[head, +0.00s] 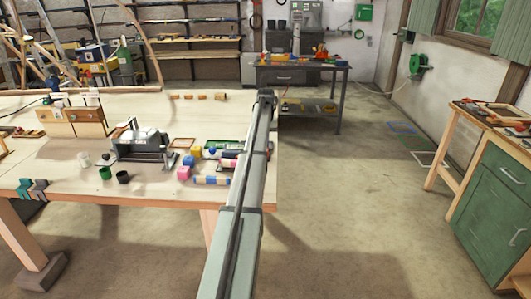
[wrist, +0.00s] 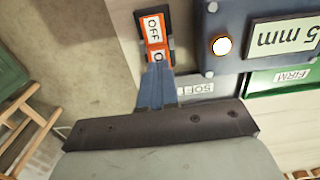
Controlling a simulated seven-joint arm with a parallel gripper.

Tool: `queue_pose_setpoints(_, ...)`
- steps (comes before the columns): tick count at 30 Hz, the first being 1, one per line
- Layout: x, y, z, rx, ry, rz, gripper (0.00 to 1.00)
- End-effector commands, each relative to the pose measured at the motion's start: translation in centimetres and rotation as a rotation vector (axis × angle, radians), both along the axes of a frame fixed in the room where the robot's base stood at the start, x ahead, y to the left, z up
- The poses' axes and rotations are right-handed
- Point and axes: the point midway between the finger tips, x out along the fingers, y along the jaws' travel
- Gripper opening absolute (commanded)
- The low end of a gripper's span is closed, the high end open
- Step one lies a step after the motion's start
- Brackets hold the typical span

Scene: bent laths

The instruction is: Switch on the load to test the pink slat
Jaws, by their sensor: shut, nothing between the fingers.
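In the wrist view an orange switch (wrist: 153,24) carries a white label reading OFF and a second label of which only an O shows. My gripper (wrist: 157,66) is shut and empty, its blue-grey fingertips over the lower part of the switch and hiding the rest of that label. I cannot tell whether they touch it. A dark grey box (wrist: 209,75) right of the switch has a glowing white lamp (wrist: 221,45) and an upside-down plate (wrist: 286,40) reading 5 mm. I cannot make out the pink slat in either view.
A green FIRM panel (wrist: 285,80) and a pale SOFT label (wrist: 195,89) lie close to the fingers. My arm hides the bench's right end.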

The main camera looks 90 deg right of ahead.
Motion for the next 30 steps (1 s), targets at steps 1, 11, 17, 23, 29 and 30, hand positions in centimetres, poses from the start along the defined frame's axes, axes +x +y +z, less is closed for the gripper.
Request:
queue_pose_setpoints(1,0.0,0.0,-0.1,0.0,0.0,0.0,0.0)
queue_pose_setpoints(11,0.0,0.0,-0.5,0.0,0.0,0.0,0.0)
queue_pose_setpoints(17,0.0,0.0,-0.7,0.0,0.0,0.0,0.0)
queue_pose_setpoints(23,0.0,0.0,-1.0,0.0,0.0,0.0,0.0)
queue_pose_setpoints(29,0.0,0.0,-1.2,0.0,0.0,0.0,0.0)
queue_pose_setpoints(30,0.0,0.0,-1.1,0.0,0.0,0.0,0.0)
